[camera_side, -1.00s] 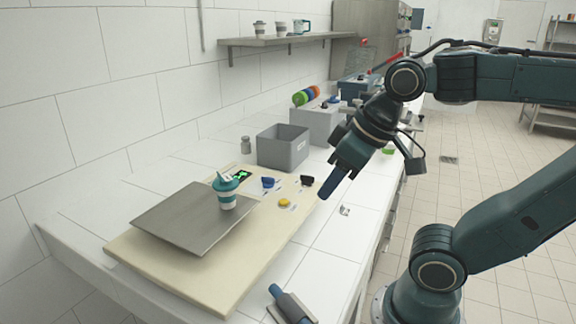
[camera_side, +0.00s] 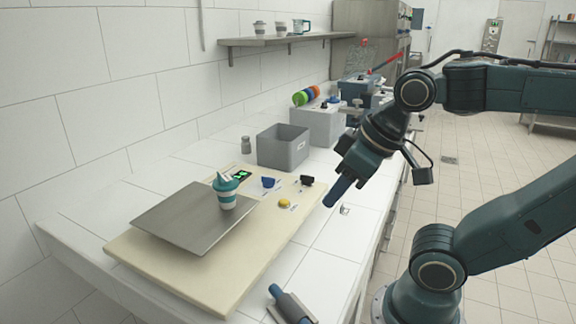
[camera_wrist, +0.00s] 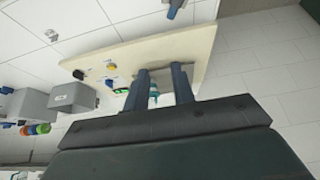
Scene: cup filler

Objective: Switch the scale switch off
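The scale is a cream board (camera_side: 172,273) with a grey metal plate (camera_side: 180,225). A teal and white cup (camera_side: 228,193) stands on the plate. The board's far end has a lit green display (camera_side: 241,176), a blue switch (camera_side: 268,183), a black switch (camera_side: 306,181) and a yellow button (camera_side: 284,203). I cannot tell which is the scale switch; labels are too small. My gripper (camera_side: 336,192) hangs right of the black switch, apart from it and empty. The wrist view shows its fingers (camera_wrist: 161,86) spread, with the cup (camera_wrist: 154,98) visible between them and the black switch (camera_wrist: 78,74) to the left.
A grey bin (camera_side: 283,150) and a small metal weight (camera_side: 246,145) stand behind the board. A blue-handled tool (camera_side: 290,304) lies at the near counter edge. A box with coloured rolls (camera_side: 309,95) stands farther back. The counter right of the board is mostly clear.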

